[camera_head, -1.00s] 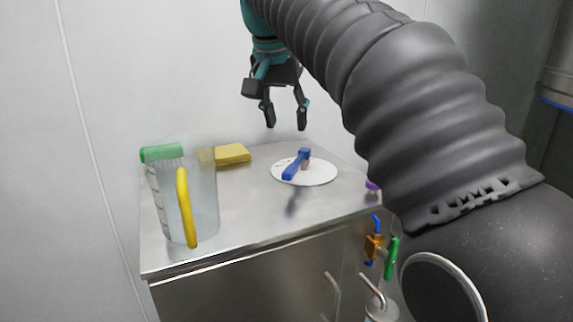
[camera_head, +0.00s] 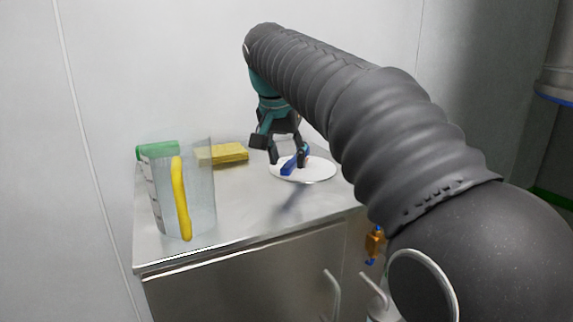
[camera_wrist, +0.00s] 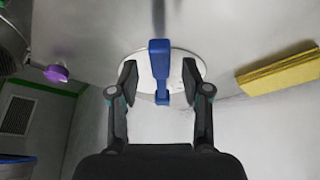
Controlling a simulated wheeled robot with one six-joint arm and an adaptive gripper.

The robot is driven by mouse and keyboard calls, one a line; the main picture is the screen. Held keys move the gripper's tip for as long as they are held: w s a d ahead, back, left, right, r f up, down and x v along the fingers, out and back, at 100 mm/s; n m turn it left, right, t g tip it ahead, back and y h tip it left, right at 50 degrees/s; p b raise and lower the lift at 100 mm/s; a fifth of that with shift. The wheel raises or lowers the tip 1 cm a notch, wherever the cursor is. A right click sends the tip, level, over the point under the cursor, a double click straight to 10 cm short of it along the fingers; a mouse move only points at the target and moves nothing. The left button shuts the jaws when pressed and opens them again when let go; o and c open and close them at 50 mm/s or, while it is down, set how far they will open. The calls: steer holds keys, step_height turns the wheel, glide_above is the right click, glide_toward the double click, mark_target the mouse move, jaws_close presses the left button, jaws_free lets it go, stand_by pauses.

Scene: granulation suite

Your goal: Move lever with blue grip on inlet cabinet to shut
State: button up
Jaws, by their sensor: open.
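The lever with the blue grip (camera_head: 290,165) stands on a round white plate (camera_head: 318,173) on top of the steel inlet cabinet (camera_head: 240,215). My gripper (camera_head: 287,162) is open, pointing down at the lever, with its fingers around the level of the grip. In the wrist view the blue grip (camera_wrist: 160,62) lies between my two open fingers (camera_wrist: 160,85), with a gap on each side. The white plate (camera_wrist: 196,68) shows behind it. I cannot tell whether a finger touches the grip. Part of the lever is hidden by my fingers in the head view.
A clear jug (camera_head: 200,200) with a yellow handle (camera_head: 181,200) stands at the cabinet's left. A green object (camera_head: 157,150) and a yellow sponge-like block (camera_head: 230,153) lie behind it. An orange valve (camera_head: 374,243) is at the cabinet's right front. The front middle of the top is clear.

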steer(key=shift+w+d+f, duration=0.1)
steer(key=shift+w+f, duration=0.15)
steer(key=shift+f, duration=0.4)
jaws_close()
